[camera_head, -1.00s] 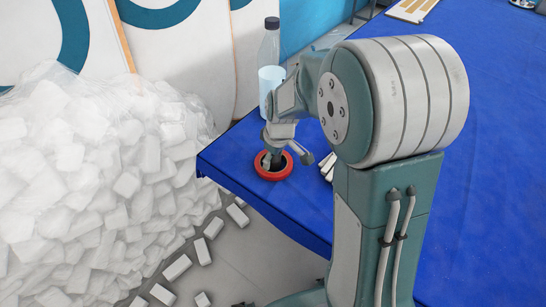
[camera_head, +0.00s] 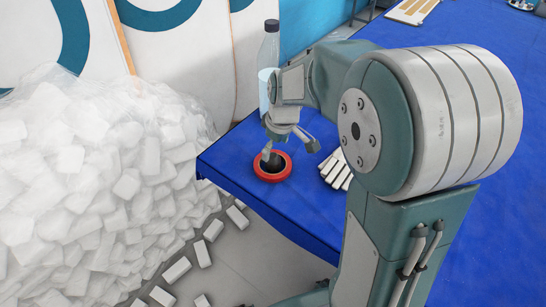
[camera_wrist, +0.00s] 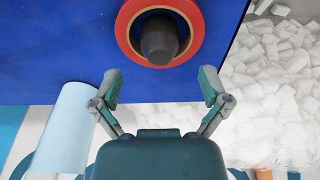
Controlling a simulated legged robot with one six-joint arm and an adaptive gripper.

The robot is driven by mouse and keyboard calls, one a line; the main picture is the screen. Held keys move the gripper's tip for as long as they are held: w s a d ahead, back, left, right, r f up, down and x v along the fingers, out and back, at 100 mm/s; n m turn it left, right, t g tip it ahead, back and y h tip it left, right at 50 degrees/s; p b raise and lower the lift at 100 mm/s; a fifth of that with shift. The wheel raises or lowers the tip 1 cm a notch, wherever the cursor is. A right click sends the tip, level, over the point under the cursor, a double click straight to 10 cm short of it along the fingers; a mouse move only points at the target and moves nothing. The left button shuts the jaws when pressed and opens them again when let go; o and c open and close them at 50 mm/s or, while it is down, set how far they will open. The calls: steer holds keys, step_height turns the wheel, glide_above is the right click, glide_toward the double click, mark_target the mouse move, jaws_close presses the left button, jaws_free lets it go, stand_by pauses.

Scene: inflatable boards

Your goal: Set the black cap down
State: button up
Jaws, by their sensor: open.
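The black cap (camera_head: 274,162) stands inside a red ring (camera_head: 263,178) near the corner of the blue table. In the wrist view the cap (camera_wrist: 158,38) appears as a dark, rounded stub within the ring's opening, with the red ring (camera_wrist: 126,28) around it. Whether it touches the ring's inner wall I cannot tell. My gripper (camera_wrist: 160,80) is open and empty, its two fingers spread apart just short of the ring and clear of the cap. In the head view my gripper (camera_head: 289,152) is just above the ring.
The blue table (camera_head: 235,160) has its corner and edge close to the ring. A heap of white blocks (camera_head: 90,190) lies left of the table.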

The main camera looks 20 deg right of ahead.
mark_target(278, 160)
steer(key=s+r+m+t, duration=0.2)
steer(key=s+r+m, duration=0.1)
steer(key=s+r, duration=0.7)
steer(key=s+r+m+t+h, duration=0.1)
steer(key=s+m, duration=0.3)
steer(key=s, duration=0.6)
steer(key=shift+s+a+r+t, duration=0.2)
steer(key=shift+r+t, duration=0.25)
steer(key=shift+t, duration=0.15)
